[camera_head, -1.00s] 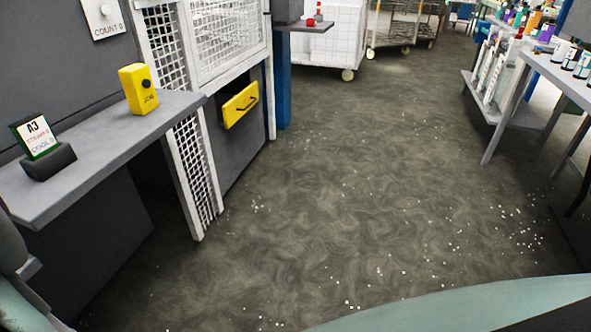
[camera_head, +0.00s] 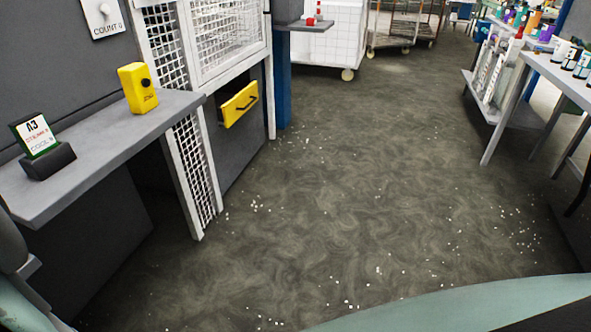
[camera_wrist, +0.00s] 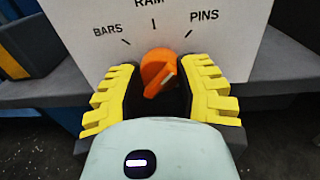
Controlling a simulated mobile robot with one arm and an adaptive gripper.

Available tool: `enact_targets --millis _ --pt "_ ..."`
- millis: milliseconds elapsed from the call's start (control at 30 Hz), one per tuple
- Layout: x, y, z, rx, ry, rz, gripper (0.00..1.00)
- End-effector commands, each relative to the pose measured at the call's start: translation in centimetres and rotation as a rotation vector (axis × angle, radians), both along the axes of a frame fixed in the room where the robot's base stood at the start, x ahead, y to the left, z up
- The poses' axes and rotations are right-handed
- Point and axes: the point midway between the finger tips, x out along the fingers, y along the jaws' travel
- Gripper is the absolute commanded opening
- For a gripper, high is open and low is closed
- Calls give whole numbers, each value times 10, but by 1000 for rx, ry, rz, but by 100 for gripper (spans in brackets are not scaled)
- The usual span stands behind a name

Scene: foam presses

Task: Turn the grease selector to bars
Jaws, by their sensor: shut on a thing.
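The grease selector is an orange knob (camera_wrist: 157,68) on a white panel (camera_wrist: 90,12) in the wrist view. The panel reads BARS at upper left of the knob, RAM above it, partly cut off, and PINS at upper right, each with a black tick. A pale mark on the knob slants toward the upper right; its exact setting is hard to tell. My gripper (camera_wrist: 165,76) has its yellow ribbed fingers on both sides of the knob and is shut on it. The fingers hide the knob's sides. Neither gripper nor selector shows in the head view.
In the head view, a grey shelf (camera_head: 95,150) at left carries a yellow box (camera_head: 137,88) and a small A3 sign (camera_head: 36,136). A mesh guard and a yellow-handled drawer (camera_head: 239,104) stand beyond. The floor (camera_head: 350,190) is open, with scattered white bits. Tables with bottles stand at right.

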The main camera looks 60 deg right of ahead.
Motion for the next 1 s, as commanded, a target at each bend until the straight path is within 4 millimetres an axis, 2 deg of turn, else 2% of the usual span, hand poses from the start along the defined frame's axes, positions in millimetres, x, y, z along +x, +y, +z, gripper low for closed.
enact_targets --millis 267,467,1000 --pt "1 0 1 -18 -9 -1 0" --pt "1 -1 1 -100 -32 -2 0" --pt "1 -1 1 -561 -166 -4 0"
